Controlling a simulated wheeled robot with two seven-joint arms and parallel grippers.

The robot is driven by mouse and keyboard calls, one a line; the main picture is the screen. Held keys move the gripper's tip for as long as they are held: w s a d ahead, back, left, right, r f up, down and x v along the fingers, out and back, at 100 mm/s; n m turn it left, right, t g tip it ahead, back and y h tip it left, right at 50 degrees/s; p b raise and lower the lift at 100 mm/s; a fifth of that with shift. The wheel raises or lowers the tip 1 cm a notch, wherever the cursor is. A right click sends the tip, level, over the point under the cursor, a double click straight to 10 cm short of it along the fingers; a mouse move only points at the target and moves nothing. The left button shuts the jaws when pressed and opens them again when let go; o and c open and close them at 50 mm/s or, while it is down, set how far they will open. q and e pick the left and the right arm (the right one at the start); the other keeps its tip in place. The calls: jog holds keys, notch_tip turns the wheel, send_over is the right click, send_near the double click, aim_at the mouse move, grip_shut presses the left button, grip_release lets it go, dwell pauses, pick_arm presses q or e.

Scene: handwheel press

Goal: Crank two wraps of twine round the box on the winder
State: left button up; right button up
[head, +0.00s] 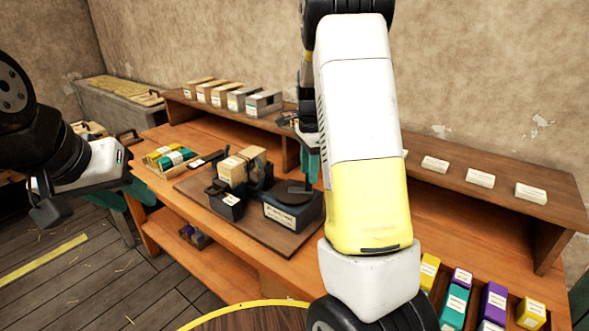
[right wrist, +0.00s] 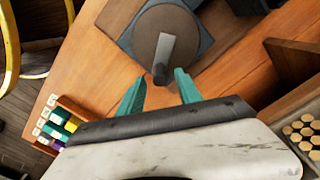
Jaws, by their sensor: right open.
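The winder stands on a dark board (head: 285,240) on the bench. A tan box (head: 233,168) sits on its left part, above a dark labelled block (head: 227,203). On its right is a dark disc (head: 292,193) on a labelled base. In the right wrist view the disc (right wrist: 180,25) carries a grey crank arm (right wrist: 165,50) with a dark knob (right wrist: 160,74). My right gripper (right wrist: 160,88) is open, its teal fingers apart on either side, just short of the knob. My left gripper (head: 45,205) is off the bench at the left; its opening is unclear. I cannot make out any twine.
A tray of coloured boxes (head: 168,158) lies left of the winder. Several bins (head: 228,98) and white labelled boxes (head: 480,178) stand on the raised shelf behind. More coloured boxes (head: 456,300) are at the right front. My right arm hides part of the bench.

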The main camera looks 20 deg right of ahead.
jog(key=shift+r, duration=2.75)
jog(key=shift+s+r, duration=0.1)
jog(key=s+a+r+n+t, duration=0.2)
jog(key=s+a+r+n, duration=0.1)
jog(key=s+n, duration=0.3)
jog(key=s+a+r+n+t+y, duration=0.1)
jog(key=s+n, duration=0.4)
jog(key=s, duration=0.5)
jog(key=s+a+r+n+t+y, duration=0.1)
jog(key=s+a+r+n+t, duration=0.2)
jog(key=s+a+r+n, duration=0.3)
jog(key=s, duration=0.3)
jog(key=shift+n, duration=0.3)
